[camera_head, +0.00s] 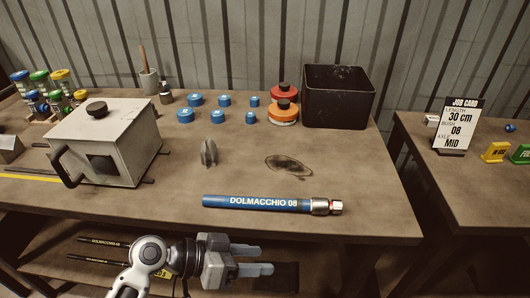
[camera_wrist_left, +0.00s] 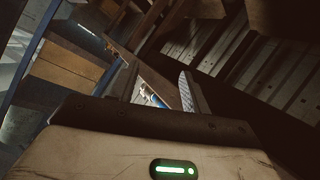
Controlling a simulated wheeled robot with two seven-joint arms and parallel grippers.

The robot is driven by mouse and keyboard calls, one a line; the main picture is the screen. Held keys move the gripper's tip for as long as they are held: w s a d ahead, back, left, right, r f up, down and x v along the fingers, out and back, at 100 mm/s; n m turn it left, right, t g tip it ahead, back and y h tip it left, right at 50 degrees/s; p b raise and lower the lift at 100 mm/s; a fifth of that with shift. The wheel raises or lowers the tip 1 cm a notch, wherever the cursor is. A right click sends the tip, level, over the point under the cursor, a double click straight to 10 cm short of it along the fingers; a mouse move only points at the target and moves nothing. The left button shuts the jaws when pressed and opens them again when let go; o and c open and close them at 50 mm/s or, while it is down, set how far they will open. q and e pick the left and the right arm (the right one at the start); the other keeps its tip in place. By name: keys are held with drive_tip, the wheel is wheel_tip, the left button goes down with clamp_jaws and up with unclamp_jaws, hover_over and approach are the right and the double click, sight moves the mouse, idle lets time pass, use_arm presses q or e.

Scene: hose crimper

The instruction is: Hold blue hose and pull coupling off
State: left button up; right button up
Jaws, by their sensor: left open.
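The blue hose (camera_head: 255,202), printed "DOLMACCHIO 08", lies flat near the front edge of the workbench. The silver metal coupling (camera_head: 327,207) sits on its right end, its tip pale with a reddish mark. My left gripper (camera_head: 268,260) is open and empty, in front of and below the bench edge, pointing right. It is apart from the hose. In the left wrist view, the open fingers (camera_wrist_left: 158,92) show with a small blue piece (camera_wrist_left: 155,99) visible beyond them, perhaps the hose. My right gripper is not in view.
A grey crimper box (camera_head: 128,135) stands at left on the bench (camera_head: 230,180). Blue caps (camera_head: 220,116), orange and red discs (camera_head: 283,113) and a black bin (camera_head: 338,112) line the back. A job card (camera_head: 459,125) stands on the right table. The bench around the hose is clear.

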use_arm(q)
wheel_tip(320, 180, up, 8)
drive_tip(key=d+m+g+h, duration=0.3)
drive_tip(key=m+g, duration=0.1)
drive_tip(key=m, duration=0.1)
wheel_tip(320, 180, up, 9)
drive_tip(key=m+y, duration=0.4)
drive_tip(key=y, duration=1.2)
hover_over(264, 200)
wheel_tip(264, 200, down, 11)
drive_tip(key=shift+f, duration=0.1)
clamp_jaws()
drive_tip(key=c, duration=0.8)
unclamp_jaws()
clamp_jaws()
